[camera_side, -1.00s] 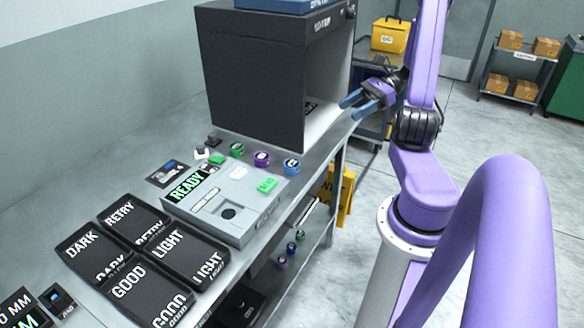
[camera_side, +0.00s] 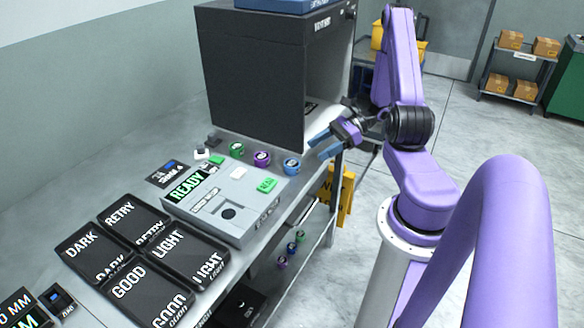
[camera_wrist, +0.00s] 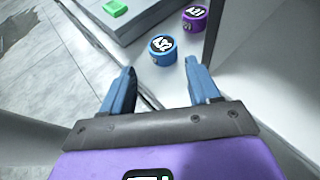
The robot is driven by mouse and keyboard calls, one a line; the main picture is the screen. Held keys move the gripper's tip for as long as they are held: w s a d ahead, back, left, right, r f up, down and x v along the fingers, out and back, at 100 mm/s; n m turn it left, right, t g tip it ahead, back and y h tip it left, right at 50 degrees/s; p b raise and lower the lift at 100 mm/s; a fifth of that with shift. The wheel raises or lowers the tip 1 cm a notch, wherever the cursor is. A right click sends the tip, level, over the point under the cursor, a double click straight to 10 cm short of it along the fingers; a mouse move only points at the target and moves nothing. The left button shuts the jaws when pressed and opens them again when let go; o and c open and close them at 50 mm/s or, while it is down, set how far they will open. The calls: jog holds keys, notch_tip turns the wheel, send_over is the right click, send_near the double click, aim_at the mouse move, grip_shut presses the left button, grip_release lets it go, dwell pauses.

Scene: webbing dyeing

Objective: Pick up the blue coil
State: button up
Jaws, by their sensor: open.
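The blue coil (camera_side: 291,165) sits on the grey bench near its right edge, at the right end of a row of coils. It also shows in the wrist view (camera_wrist: 162,50), just beyond and between my fingertips. My gripper (camera_side: 322,145) is open and empty, with blue fingers pointing toward the coil from the right. In the wrist view my gripper (camera_wrist: 160,80) has the coil ahead of it, apart from both fingers. A purple coil (camera_side: 261,158) stands left of the blue one, and it shows in the wrist view (camera_wrist: 195,18). A green coil (camera_side: 236,149) stands farther left.
A dark open-fronted cabinet (camera_side: 255,85) stands behind the coils. A grey machine with a READY display (camera_side: 187,185) sits in front of them, with a green block (camera_side: 267,185) on top. Labelled black trays (camera_side: 130,281) fill the near bench. Several coils lie on the lower shelf.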

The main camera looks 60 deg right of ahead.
aim_at(293, 163)
jog(key=shift+x, duration=3.7)
jog(key=shift+w+d+r, duration=0.1)
jog(key=shift+w+d, duration=0.05)
jog(key=shift+w, duration=0.05)
jog(key=c, duration=0.8)
